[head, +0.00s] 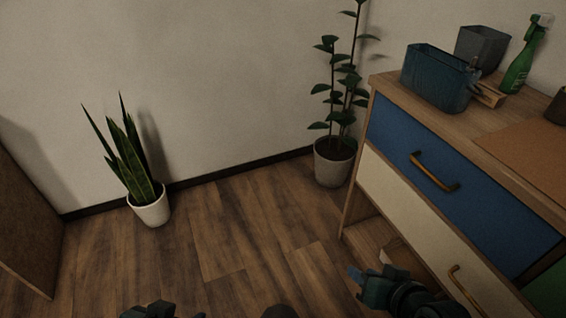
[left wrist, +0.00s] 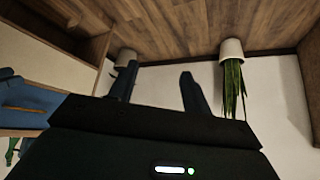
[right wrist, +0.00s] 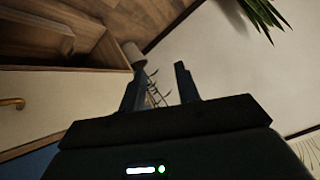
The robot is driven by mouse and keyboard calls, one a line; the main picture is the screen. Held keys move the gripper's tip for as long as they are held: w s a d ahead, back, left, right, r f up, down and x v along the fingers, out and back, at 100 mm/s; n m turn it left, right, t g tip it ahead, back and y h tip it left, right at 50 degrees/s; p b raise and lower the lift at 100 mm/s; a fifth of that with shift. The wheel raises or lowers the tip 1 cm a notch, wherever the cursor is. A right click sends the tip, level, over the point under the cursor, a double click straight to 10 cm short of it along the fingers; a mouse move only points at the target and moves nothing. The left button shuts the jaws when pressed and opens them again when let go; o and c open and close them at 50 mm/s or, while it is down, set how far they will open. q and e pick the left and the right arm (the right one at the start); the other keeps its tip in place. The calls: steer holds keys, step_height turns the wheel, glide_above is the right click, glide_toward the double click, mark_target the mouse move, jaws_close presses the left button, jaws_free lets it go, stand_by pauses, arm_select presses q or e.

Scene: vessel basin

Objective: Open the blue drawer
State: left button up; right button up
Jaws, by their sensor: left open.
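The blue drawer (head: 455,195) is the top drawer of a wooden cabinet, with a brass bar handle (head: 433,172) on its front. Its front looks flush with the cabinet, so it appears closed. Part of the blue front also shows at the left edge of the left wrist view (left wrist: 28,94). My right gripper (head: 362,283) is in front of the cabinet, below and left of the handle and apart from it. Its fingers are spread and empty in the right wrist view (right wrist: 160,82). My left gripper (left wrist: 157,82) is open and empty; only a little of it shows at the head view's bottom edge.
A cream drawer (head: 400,205) with a brass handle lies below the blue one. A blue bin (head: 432,82), a grey pot (head: 482,48) and a green spray bottle (head: 522,65) stand on the cabinet top. Potted plants (head: 335,160) (head: 150,208) stand by the wall. The floor between is clear.

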steer(key=w+r+m+t, duration=0.2)
steer(key=w+m+t, duration=0.1)
steer(key=w+t, duration=0.15)
steer(key=m+t+h, duration=0.4)
steer(key=m+h, duration=0.7)
steer(key=m, duration=0.6)
glide_toward(428, 172)
arm_select(q)
steer(key=w+d+r+t+h, duration=0.2)
steer(key=d+r+t+h, duration=0.1)
steer(key=d+r+t, duration=0.1)
steer(key=r+t, duration=0.1)
steer(key=t, duration=0.1)
steer(key=shift+w+d+r+m+t+b, duration=0.2)
steer(key=shift+d+r+m+t+b, duration=0.1)
steer(key=shift+m+b, duration=0.1)
arm_select(e)
steer(key=shift+n+t, duration=0.25)
steer(key=shift+n, duration=0.05)
steer(key=x, duration=0.7)
steer(key=f+x, duration=0.1)
steer(key=x, duration=0.2)
steer(key=shift+w+d, duration=0.2)
steer(key=shift+w, duration=0.05)
jaws_close()
